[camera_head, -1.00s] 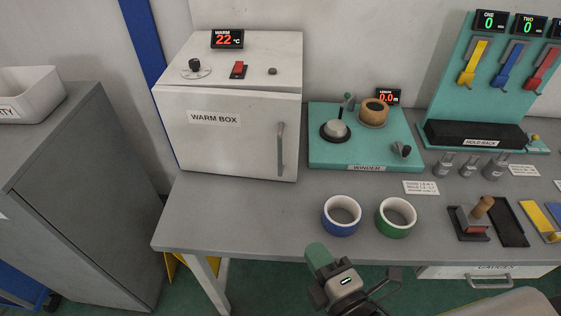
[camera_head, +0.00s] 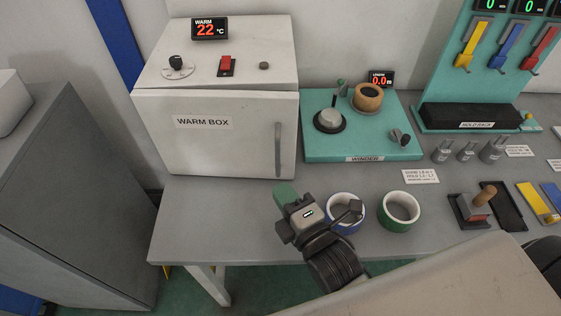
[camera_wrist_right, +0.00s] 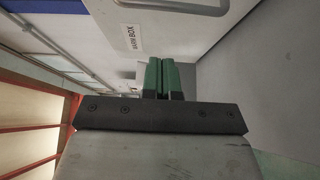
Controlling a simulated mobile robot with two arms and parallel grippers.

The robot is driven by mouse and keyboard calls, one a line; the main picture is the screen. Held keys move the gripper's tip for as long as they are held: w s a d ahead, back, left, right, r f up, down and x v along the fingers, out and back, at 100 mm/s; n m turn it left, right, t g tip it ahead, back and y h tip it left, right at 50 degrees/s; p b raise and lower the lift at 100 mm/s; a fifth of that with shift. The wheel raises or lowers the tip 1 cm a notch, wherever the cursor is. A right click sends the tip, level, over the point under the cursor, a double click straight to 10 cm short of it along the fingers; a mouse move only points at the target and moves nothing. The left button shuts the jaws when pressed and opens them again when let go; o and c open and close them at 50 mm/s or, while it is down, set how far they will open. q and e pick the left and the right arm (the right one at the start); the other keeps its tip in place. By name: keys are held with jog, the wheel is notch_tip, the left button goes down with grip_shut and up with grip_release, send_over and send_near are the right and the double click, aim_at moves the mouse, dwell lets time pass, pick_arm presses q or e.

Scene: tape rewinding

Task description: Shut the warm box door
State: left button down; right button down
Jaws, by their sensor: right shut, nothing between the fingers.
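The warm box (camera_head: 245,55) is a white cabinet at the back left of the bench in the head view. Its door (camera_head: 215,155), with a WARM BOX label and an upright grey handle (camera_head: 278,150) at the right, lies against or nearly against the front. I cannot tell if a small gap is left. My right gripper (camera_head: 284,193) has green fingertips close together and empty, in front of and below the door's handle side. In the right wrist view the fingers (camera_wrist_right: 165,78) point toward the white door (camera_wrist_right: 140,60) and its label. My left gripper is not in view.
A blue tape roll (camera_head: 346,212) and a green one (camera_head: 399,211) stand right of my right gripper. The teal winder (camera_head: 320,150) is right of the box. A grey cabinet (camera_head: 85,200) stands at the left. The bench front below the door is clear.

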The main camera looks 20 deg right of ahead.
jog(key=w+d+p, duration=0.1)
jog(key=w, duration=0.5)
jog(key=shift+w+d+p, duration=0.15)
jog(key=shift+w+p, duration=0.15)
jog(key=shift+w, duration=0.05)
jog(key=w+d, duration=0.2)
jog(key=shift+w+p, duration=0.3)
jog(key=shift+w, duration=0.05)
